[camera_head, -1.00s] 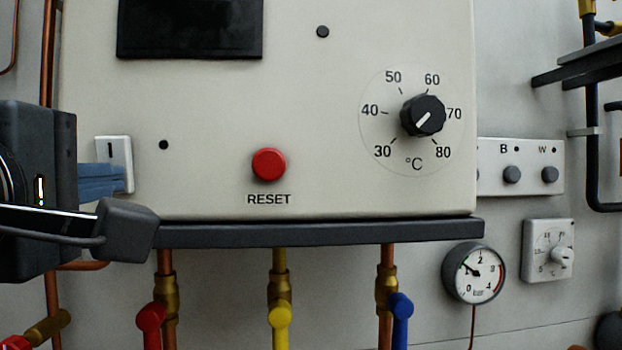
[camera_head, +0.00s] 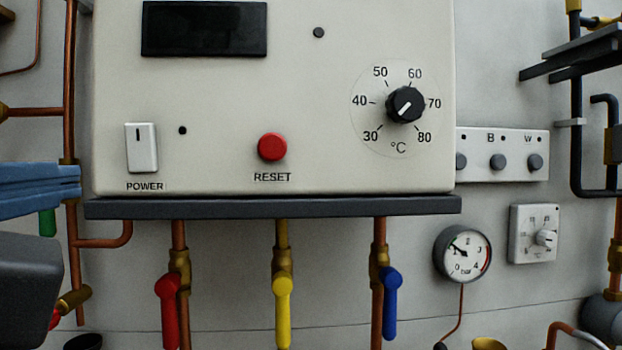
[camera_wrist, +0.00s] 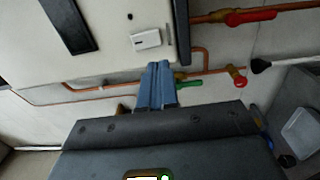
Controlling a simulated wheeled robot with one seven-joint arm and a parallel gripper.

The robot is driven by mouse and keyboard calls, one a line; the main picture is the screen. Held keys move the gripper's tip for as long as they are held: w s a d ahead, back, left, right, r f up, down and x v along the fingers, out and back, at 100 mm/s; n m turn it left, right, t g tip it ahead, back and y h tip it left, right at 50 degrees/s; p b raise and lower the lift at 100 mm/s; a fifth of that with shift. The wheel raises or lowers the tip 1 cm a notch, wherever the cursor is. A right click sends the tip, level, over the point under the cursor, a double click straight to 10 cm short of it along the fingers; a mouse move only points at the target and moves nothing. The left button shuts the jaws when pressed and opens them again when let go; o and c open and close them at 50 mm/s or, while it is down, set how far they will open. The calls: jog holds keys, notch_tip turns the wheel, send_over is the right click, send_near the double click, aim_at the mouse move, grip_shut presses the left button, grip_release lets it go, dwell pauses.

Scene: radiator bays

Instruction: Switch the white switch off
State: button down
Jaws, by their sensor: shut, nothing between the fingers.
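The white switch (camera_head: 141,148) is a rocker on the lower left of the pale boiler panel, above the word POWER. It has a short dark mark near its top, and all of it shows in the head view. It also shows in the wrist view (camera_wrist: 146,39), just beyond my fingertips. My gripper (camera_head: 76,181) is at the left edge of the head view, left of the switch and a little lower, apart from it. Its blue fingers also show in the wrist view (camera_wrist: 158,66), shut together with nothing between them.
A red RESET button (camera_head: 272,147) and a black temperature knob (camera_head: 405,104) sit right of the switch. A dark ledge (camera_head: 272,207) runs under the panel. Below are red (camera_head: 169,300), yellow (camera_head: 283,300) and blue (camera_head: 390,300) valve handles. Copper pipes run at the left.

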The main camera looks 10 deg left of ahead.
jog(key=shift+v, duration=1.25)
jog(key=shift+f, duration=0.25)
jog(key=w+d+f+m+g+y, duration=0.1)
jog(key=w+d+f, duration=0.25)
jog(key=f, duration=0.65)
jog(key=w+d+f+g, duration=0.1)
jog(key=w+d+f, duration=0.25)
jog(key=f, duration=0.55)
jog(key=s+d+f+m+g, duration=0.1)
jog(key=d+f+m, duration=0.1)
jog(key=d+f, duration=0.4)
jog(key=d+f+m, duration=0.2)
jog(key=d+f, duration=0.2)
jog(key=f, duration=0.4)
jog(key=s+d+f+m+h, duration=0.1)
jog(key=s+d+f+m, duration=0.4)
jog(key=s+d, duration=0.45)
jog(key=s+d+f+m+h, duration=0.2)
jog(key=s+d+f+m, duration=0.35)
jog(key=s+d, duration=0.35)
jog(key=s+d+r+m+h, duration=0.2)
jog(key=s+d+m, duration=0.3)
jog(key=s, duration=0.3)
jog(key=shift+d+r, duration=0.7)
jog(key=shift+r, duration=0.05)
jog(key=shift+s, duration=0.1)
